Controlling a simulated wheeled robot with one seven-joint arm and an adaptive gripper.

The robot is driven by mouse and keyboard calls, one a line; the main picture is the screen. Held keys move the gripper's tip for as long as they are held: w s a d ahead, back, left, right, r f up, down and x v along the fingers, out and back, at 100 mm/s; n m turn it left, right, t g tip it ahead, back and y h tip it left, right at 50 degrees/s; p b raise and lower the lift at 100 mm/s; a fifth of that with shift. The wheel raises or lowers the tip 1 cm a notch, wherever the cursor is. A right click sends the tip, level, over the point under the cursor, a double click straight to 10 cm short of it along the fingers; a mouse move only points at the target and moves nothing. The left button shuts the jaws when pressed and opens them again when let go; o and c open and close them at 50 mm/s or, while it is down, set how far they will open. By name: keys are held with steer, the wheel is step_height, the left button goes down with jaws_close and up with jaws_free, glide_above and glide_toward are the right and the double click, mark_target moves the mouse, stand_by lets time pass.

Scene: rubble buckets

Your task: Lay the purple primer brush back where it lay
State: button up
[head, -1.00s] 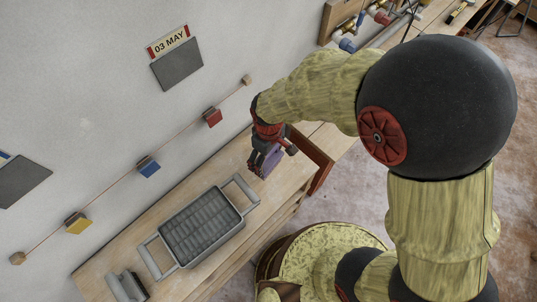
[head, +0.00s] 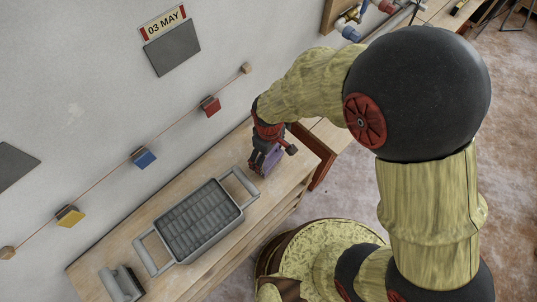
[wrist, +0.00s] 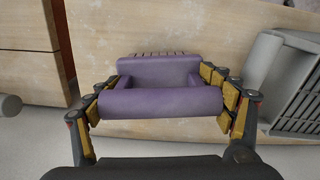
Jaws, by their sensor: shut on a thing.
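My gripper (head: 266,150) is shut on the purple primer brush (wrist: 160,102), over the wooden bench (head: 222,165). In the wrist view the fingers (wrist: 165,92) press on the brush from both sides. The brush lies across the picture, its rounded purple grip nearest the camera and a ridged dark edge on the far side. In the head view the brush (head: 262,161) hangs below the fingers, near the far right end of the bench. I cannot tell whether its underside touches the bench top.
A grey tray with two handles (head: 237,211) sits left of the brush; its edge shows in the wrist view (wrist: 262,62). A grey brush (head: 122,284) lies further left. A string with coloured blocks (head: 144,158) runs along the wall. Bare bench surrounds the gripper.

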steer(key=shift+f+b, duration=0.35)
steer(key=shift+f, duration=0.25)
steer(key=o, duration=1.4)
steer(key=shift+r, duration=0.1)
steer(key=shift+r+p, duration=1.05)
steer(key=shift+r, duration=0.2)
steer(key=shift+r, duration=0.1)
steer(key=shift+r+p, duration=2.45)
steer(key=shift+r, duration=0.65)
